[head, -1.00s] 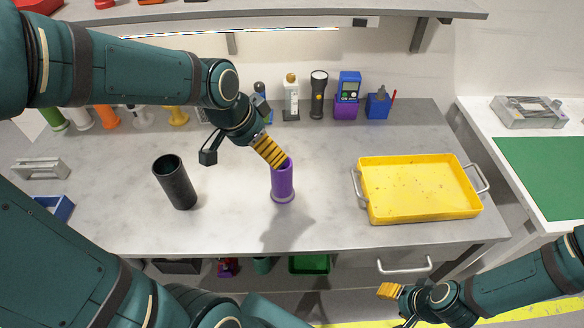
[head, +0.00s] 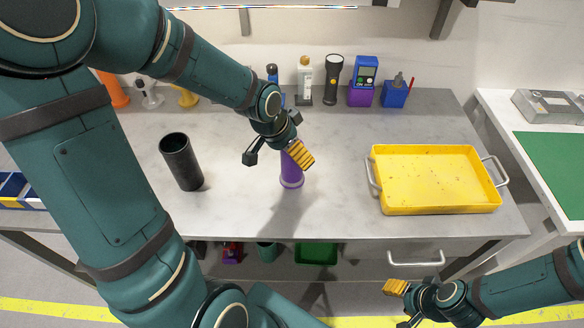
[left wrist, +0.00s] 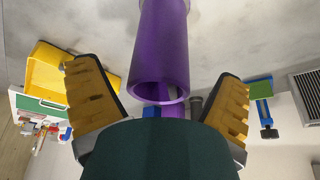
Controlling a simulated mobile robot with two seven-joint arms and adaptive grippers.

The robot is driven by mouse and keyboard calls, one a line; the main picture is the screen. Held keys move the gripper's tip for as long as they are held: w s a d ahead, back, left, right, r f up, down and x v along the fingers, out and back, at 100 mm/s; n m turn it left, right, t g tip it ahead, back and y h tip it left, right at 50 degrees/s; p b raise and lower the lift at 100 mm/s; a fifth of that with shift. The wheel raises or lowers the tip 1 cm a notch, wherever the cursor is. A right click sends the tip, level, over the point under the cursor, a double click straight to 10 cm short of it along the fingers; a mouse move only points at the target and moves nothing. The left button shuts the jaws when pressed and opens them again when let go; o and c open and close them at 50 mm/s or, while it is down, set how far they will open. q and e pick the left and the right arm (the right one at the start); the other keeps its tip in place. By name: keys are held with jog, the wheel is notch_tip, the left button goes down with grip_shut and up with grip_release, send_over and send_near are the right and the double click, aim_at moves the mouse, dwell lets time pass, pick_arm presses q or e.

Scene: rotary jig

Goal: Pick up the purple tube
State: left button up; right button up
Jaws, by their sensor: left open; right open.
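The purple tube (head: 291,172) stands upright on the grey workbench, its upper part partly hidden by my left gripper in the head view. In the left wrist view the purple tube (left wrist: 160,50) shows its open end between the two yellow fingers. My left gripper (head: 299,153) is open at the top of the tube; its fingers (left wrist: 158,105) lie on either side with gaps, and no contact shows. My right gripper (head: 396,290) is low at the right, in front of the bench, and its jaws hold nothing visible.
A black tube (head: 181,163) stands to the left of the purple one. A yellow tray (head: 437,207) with handles lies to the right. A bottle (head: 304,80), a flashlight (head: 333,79) and a blue device (head: 364,80) line the back. Bare bench (head: 330,214) surrounds the purple tube.

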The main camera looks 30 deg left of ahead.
pick_arm(q)
jog(key=shift+w+d+f, duration=0.1)
jog(key=shift+w+f, duration=0.05)
jog(key=shift+f, duration=0.45)
jog(key=c, duration=1.4)
jog(key=shift+r, duration=0.1)
